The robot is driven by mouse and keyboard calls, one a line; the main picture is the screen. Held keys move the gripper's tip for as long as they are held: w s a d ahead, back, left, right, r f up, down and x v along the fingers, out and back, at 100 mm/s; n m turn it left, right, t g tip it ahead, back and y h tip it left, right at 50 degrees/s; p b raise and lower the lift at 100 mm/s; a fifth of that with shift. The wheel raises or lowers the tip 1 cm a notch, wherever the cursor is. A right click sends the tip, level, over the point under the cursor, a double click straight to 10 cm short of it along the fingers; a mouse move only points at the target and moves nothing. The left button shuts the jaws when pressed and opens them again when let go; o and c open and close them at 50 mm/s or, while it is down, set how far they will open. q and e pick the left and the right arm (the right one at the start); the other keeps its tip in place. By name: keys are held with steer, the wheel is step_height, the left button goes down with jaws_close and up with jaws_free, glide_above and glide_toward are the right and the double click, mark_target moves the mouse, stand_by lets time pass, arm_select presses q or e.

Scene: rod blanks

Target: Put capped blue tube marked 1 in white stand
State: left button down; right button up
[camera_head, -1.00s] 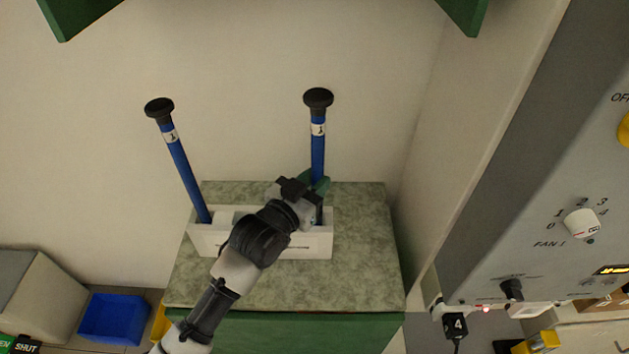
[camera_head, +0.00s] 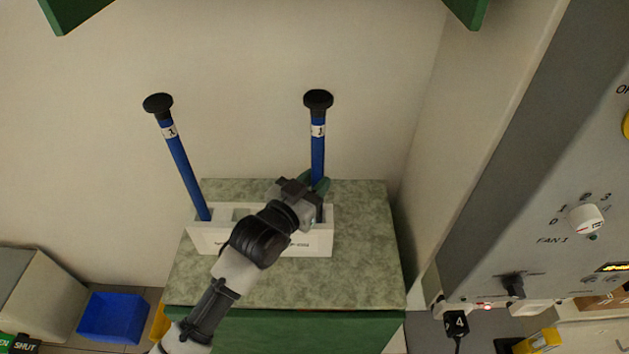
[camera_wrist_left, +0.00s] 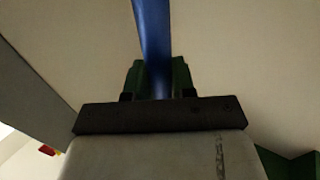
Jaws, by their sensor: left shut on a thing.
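A capped blue tube (camera_head: 318,155) with a black cap and a white label stands upright at the right end of the white stand (camera_head: 209,238). My left gripper (camera_head: 317,184) is shut on this tube below its label; the tube also shows between the green fingers in the left wrist view (camera_wrist_left: 154,45). A second blue tube (camera_head: 183,172) with a black cap and a label leans slightly left in the stand's left end. My arm hides part of the stand and the held tube's lower end. My right gripper is not in view.
The stand rests on a green stone-patterned top (camera_head: 365,240) of a green cabinet, with free room to its right. A grey panel with knobs (camera_head: 560,200) rises on the right. A blue bin (camera_head: 113,317) sits low at the left.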

arm_select(q)
steer(key=shift+f, duration=0.15)
steer(key=c, duration=0.8)
jaws_free()
steer(key=shift+c, duration=0.2)
steer(key=b+v, duration=0.2)
steer(key=v, duration=0.9)
steer(key=shift+b, duration=0.4)
